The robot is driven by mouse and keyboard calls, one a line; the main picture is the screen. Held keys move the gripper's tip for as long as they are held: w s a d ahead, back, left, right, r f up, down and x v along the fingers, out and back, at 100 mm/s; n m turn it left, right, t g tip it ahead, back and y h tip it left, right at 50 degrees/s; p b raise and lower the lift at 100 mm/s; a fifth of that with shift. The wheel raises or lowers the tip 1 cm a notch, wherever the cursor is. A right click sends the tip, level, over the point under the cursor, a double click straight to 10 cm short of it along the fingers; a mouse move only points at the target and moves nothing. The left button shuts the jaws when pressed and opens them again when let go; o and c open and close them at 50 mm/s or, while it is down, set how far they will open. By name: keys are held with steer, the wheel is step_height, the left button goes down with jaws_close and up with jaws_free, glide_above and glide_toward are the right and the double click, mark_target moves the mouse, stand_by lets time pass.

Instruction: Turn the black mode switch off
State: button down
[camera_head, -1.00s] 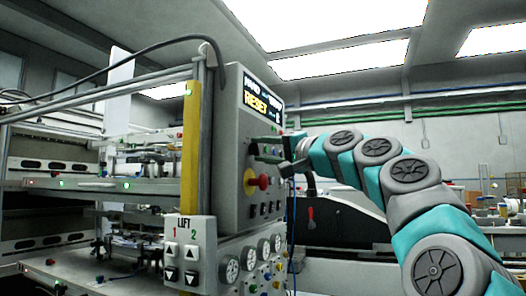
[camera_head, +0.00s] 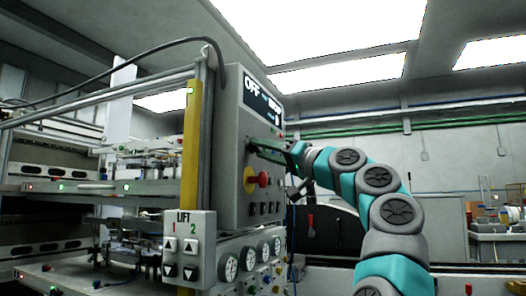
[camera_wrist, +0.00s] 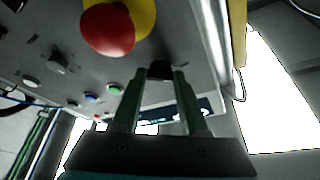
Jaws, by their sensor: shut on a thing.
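The black mode switch (camera_wrist: 160,70) is a small dark knob on the grey control panel (camera_head: 232,150). In the wrist view it sits between my two green fingertips, and my gripper (camera_wrist: 160,75) is shut on it. In the head view my gripper (camera_head: 262,151) reaches the panel from the right, above the red stop button. The fingers largely hide the switch there. The display (camera_head: 262,98) at the panel's top reads "OFF" in large white letters.
A red mushroom button (camera_wrist: 108,29) on a yellow base is close beside my fingers; it also shows in the head view (camera_head: 263,180). Small coloured buttons (camera_wrist: 115,89) line the panel. A grey LIFT box (camera_head: 189,250) is at lower left.

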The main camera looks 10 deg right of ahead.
steer(key=shift+w+n+y, duration=0.1)
steer(key=shift+n+y, duration=0.2)
steer(key=shift+n, duration=0.5)
steer(key=shift+n+g+y+p, duration=0.3)
steer(key=shift+n+g+p, duration=0.1)
steer(key=shift+n, duration=0.4)
steer(key=shift+c, duration=2.2)
jaws_free()
steer(key=shift+f, duration=0.1)
steer(key=b+v, duration=0.3)
steer(key=v, duration=0.4)
steer(key=shift+s+d, duration=0.3)
steer(key=shift+f, duration=0.15)
